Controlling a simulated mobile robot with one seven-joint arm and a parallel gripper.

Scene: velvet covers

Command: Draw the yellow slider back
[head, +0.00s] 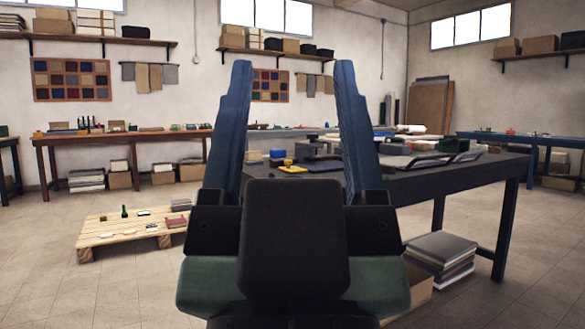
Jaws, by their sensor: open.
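My gripper (293,66) fills the middle of the head view, with its two long blue fingers pointing up and spread wide apart. Nothing is held between them. A small flat yellow piece (293,169) shows in the gap between the fingers, on the dark table (455,180) beyond. It appears to be the yellow slider, but it is too small to tell how it is mounted. The gripper appears well short of it and apart from it. My gripper's body and right finger hide part of the table.
A blue block (277,153) and a dark flat tray (325,165) lie near the yellow piece. Dark panels (465,157) lie farther right on the table. A low wooden pallet (130,232) stands on the floor at left. The floor around it is mostly open.

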